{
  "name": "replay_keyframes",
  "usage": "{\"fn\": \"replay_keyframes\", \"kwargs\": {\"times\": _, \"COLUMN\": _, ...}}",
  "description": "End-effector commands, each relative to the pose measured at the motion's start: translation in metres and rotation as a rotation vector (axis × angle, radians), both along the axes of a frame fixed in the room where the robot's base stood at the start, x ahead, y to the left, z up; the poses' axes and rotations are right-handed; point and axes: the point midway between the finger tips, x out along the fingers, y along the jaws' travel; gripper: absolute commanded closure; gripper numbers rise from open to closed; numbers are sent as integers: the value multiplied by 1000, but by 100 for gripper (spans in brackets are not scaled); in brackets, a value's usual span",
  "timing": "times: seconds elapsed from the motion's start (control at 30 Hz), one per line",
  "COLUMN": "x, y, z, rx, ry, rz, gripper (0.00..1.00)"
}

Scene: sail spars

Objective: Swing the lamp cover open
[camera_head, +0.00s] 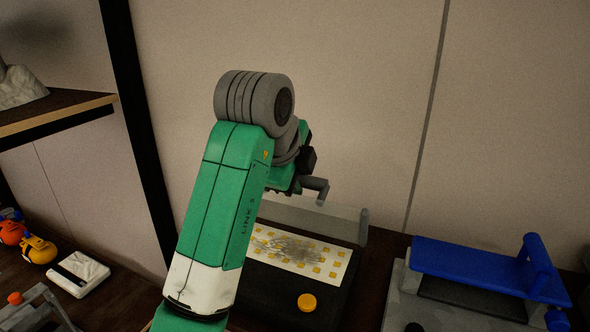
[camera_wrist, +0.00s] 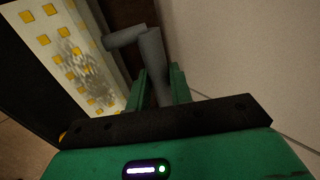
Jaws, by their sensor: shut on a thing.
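The lamp is a dark box (camera_head: 283,290) with a white panel of yellow squares (camera_head: 318,252) and a grey smudge across it. The panel also shows in the wrist view (camera_wrist: 50,45). A pale, see-through strip (camera_head: 335,220), seemingly the lamp cover, stands raised along the panel's back edge. My gripper (camera_wrist: 160,80) is shut on a grey bent handle (camera_wrist: 151,45), which sticks out past the green fingers. The handle also shows in the head view (camera_head: 316,186), above the strip. Its join to the cover is not clear. My arm hides the lamp's left part.
A round yellow knob (camera_head: 307,302) sits on the lamp's front. To the right stands a grey fixture (camera_head: 400,290) with a blue plate (camera_head: 470,268). Orange and yellow items (camera_head: 38,250) and a white block (camera_head: 78,274) lie at left. A wall rises close behind.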

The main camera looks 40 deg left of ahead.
Motion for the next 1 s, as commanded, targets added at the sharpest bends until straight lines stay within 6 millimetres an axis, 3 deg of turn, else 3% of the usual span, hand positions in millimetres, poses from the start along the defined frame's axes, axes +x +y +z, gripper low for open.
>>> {"fn": "replay_keyframes", "kwargs": {"times": 0.3, "x": 2, "y": 1, "z": 1, "rx": 1, "ry": -3, "rz": 1, "gripper": 98}}
{"fn": "replay_keyframes", "kwargs": {"times": 0.6, "x": 23, "y": 8, "z": -2, "rx": 2, "ry": -2, "rz": 2, "gripper": 99}}
{"fn": "replay_keyframes", "kwargs": {"times": 1.0, "x": 25, "y": 9, "z": -4, "rx": 2, "ry": -4, "rz": 1, "gripper": 99}}
